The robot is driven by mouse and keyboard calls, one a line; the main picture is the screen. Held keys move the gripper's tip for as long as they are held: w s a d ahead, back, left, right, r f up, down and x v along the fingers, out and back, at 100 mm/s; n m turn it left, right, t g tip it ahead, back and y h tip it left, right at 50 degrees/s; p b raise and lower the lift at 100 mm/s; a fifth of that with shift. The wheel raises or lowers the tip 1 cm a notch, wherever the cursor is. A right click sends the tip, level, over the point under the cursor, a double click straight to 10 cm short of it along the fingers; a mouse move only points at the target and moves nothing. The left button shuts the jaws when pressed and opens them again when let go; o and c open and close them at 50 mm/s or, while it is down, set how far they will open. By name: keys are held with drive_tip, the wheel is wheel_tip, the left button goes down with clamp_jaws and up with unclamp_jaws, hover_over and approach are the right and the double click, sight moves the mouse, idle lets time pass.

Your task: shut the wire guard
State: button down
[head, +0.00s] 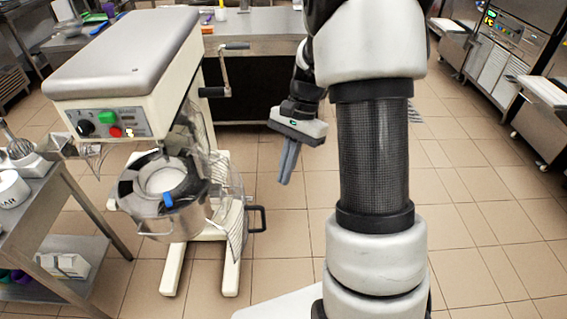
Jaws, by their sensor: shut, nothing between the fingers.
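The floor mixer (130,60) stands at the left with its steel bowl (160,231) under the grey-topped head. The wire guard (234,220) shows as a thin curved grille at the right side of the bowl, swung out from the bowl's front. A clear curved shield seems to lie beside it, and the two are hard to tell apart. My gripper (286,182) is shut and empty, pointing down in the air to the right of the guard and apart from it.
A steel table (55,200) with utensils stands close at the left of the mixer. A black bowl handle (258,218) and a crank lever (226,70) stick out at the mixer's right. A steel counter (260,25) is behind.

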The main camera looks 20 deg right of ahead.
drive_tip(key=s+a+f, duration=0.3)
drive_tip(key=a+f, duration=0.2)
drive_tip(key=shift+s+f, duration=0.2)
drive_tip(key=shift+f, duration=0.15)
drive_tip(key=shift+a, duration=0.15)
